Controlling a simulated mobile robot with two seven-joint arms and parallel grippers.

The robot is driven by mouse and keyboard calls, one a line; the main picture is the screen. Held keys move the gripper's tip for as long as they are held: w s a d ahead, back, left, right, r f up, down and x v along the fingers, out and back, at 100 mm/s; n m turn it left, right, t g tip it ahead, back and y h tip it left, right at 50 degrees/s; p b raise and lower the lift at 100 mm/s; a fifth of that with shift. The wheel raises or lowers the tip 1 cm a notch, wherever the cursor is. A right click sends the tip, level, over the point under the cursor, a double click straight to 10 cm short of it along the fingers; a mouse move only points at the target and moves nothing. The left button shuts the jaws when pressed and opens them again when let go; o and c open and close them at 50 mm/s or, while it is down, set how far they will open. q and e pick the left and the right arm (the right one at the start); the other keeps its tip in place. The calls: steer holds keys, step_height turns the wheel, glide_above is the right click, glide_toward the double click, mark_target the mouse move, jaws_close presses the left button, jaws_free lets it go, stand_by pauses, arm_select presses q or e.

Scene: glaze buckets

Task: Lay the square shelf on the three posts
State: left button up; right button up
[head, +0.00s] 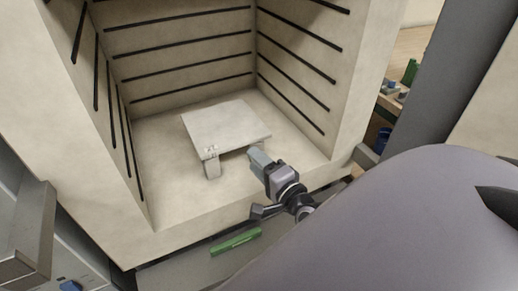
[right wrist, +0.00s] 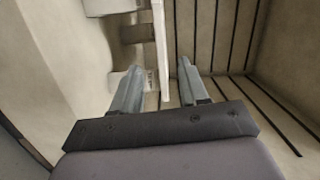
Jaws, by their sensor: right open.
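The square shelf (head: 224,127) is a pale flat slab lying roughly level inside the kiln, raised above its floor. A short post (head: 211,167) stands under its front left corner. Blocky posts (right wrist: 133,34) also show on one side of the shelf (right wrist: 160,40) in the right wrist view; most of their tops are hidden. My right gripper (head: 256,154) is at the shelf's front right edge. In the right wrist view the jaws (right wrist: 158,66) are apart, one finger on each side of the slab, with a gap visible beside the right finger. My left gripper is not in view.
The kiln walls (head: 180,50) carry dark grooves on three sides and stand close around the shelf. The kiln's front sill (head: 190,232) lies below my right gripper. A green bar (head: 236,242) is on the front below it. Bare floor (head: 165,170) lies left of the shelf.

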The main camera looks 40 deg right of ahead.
steer(key=s+a+f+n+g+y, duration=0.2)
steer(key=s+a+f+n, duration=0.4)
steer(key=n, duration=0.4)
steer(key=s+a+f+n+g+y, duration=0.1)
steer(key=s+a+f+n+g, duration=0.4)
steer(key=s+f+n, duration=0.3)
step_height(320, 180, down, 3)
steer(key=shift+a+r+n+y, duration=0.2)
steer(key=shift+a+n+y, duration=0.3)
steer(key=shift+n, duration=0.7)
steer(key=shift+a, duration=0.1)
